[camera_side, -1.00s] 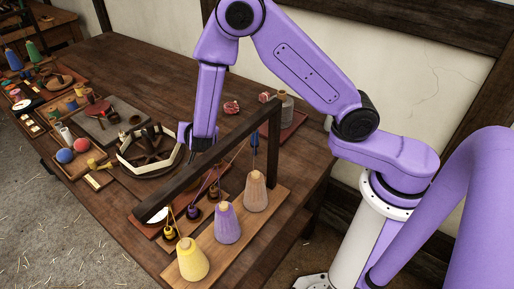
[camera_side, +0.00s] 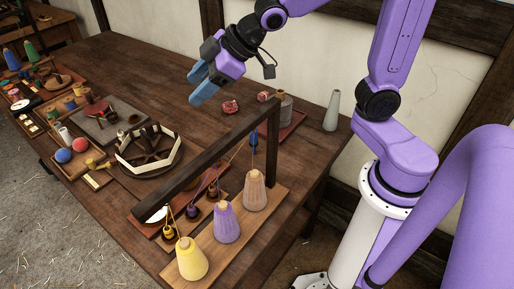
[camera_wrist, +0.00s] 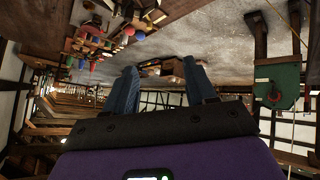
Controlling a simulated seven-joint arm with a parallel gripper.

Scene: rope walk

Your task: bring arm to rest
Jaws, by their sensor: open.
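My gripper (camera_side: 200,84) is raised above the back part of the wooden table (camera_side: 115,60). Its two blue fingers are apart with nothing between them, and they also show empty in the wrist view (camera_wrist: 162,90). The arm is folded up and back, clear of the dark wooden beam frame (camera_side: 205,160). The wrist view looks out over the room, with the table top appearing upside down at upper left.
Yellow (camera_side: 191,260), purple (camera_side: 226,223) and tan (camera_side: 255,191) thread cones stand on a board at the front. A wheel-like holder (camera_side: 150,151), a red ball (camera_side: 80,145) and a blue ball (camera_side: 64,155) lie left. A grey cone (camera_side: 332,110) stands at the right edge.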

